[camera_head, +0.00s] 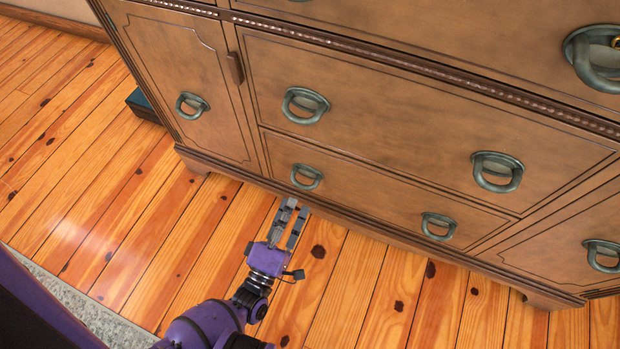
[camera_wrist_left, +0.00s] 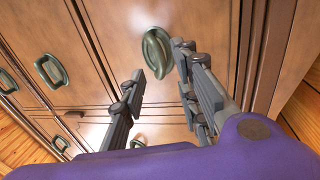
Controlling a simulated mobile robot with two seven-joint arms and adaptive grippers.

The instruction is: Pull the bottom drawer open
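The bottom drawer (camera_head: 375,200) of the brown wooden cabinet looks closed, flush with the front. It has two greenish metal ring pulls, a left one (camera_head: 307,176) and a right one (camera_head: 438,226). My left gripper (camera_head: 296,208) is low over the floor, just in front of and below the left pull in the head view. Its two grey fingers are apart with nothing between them. In the left wrist view, a ring pull (camera_wrist_left: 157,50) lies ahead of the open fingertips; I cannot tell for sure which one. My right gripper is not in view.
A larger drawer (camera_head: 400,130) with two pulls is above. A left door (camera_head: 175,70) and a right door (camera_head: 565,235) flank the drawers. The cabinet's base rail and feet stand on the plank floor (camera_head: 110,210), which is clear in front. A dark box (camera_head: 143,104) is beside the cabinet's left side.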

